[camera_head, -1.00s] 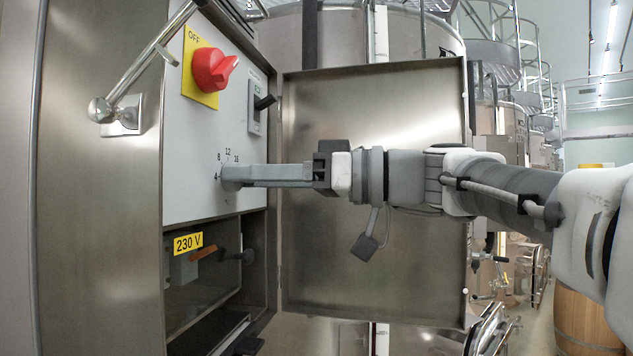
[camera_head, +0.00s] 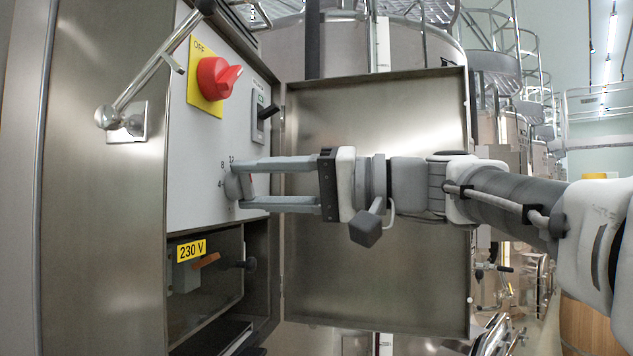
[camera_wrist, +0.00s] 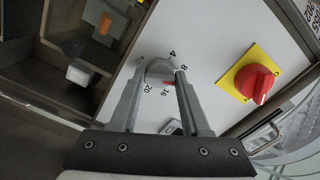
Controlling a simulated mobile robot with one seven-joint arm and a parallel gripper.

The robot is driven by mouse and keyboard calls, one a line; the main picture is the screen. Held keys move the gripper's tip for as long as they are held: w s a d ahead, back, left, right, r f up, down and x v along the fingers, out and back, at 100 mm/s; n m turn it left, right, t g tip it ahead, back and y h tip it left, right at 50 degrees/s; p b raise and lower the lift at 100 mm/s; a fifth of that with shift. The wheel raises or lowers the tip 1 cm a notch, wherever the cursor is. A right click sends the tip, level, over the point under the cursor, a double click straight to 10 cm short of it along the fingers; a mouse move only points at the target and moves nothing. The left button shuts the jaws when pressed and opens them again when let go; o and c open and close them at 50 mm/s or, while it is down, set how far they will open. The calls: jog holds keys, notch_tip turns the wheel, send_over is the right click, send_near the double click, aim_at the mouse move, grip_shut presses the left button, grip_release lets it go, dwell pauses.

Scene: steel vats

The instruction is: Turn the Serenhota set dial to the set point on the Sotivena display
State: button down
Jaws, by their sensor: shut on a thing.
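The grey dial (camera_head: 233,186) sits low on the light panel of the open cabinet, with a printed scale around it. In the wrist view the dial (camera_wrist: 160,70) is between my fingertips, with 4, 8, 16 and 20 legible. A small red mark shows at its edge near 16. My gripper (camera_head: 240,183) is shut on the dial, one finger above and one below in the head view; it also shows in the wrist view (camera_wrist: 158,76). No display reading or name label is legible, so I cannot tell which display is Sotivena.
A red rotary switch (camera_head: 217,78) on a yellow plate is above the dial. A small unit with a black lever (camera_head: 264,112) is to its right. The cabinet door (camera_head: 375,270) stands open behind my arm. A 230 V label (camera_head: 191,249) marks the recess below.

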jog(key=m+p, duration=0.1)
jog(key=m, duration=0.4)
jog(key=shift+p, duration=0.3)
jog(key=shift+m, duration=0.4)
jog(key=shift+c, duration=1.9)
grip_release()
jog(key=s+d+b, duration=0.1)
jog(key=s+d, duration=0.1)
jog(key=d, duration=1.5)
jog(key=shift+s+d+b, duration=0.2)
jog(key=shift+s+b, duration=0.1)
jog(key=shift+b, duration=0.1)
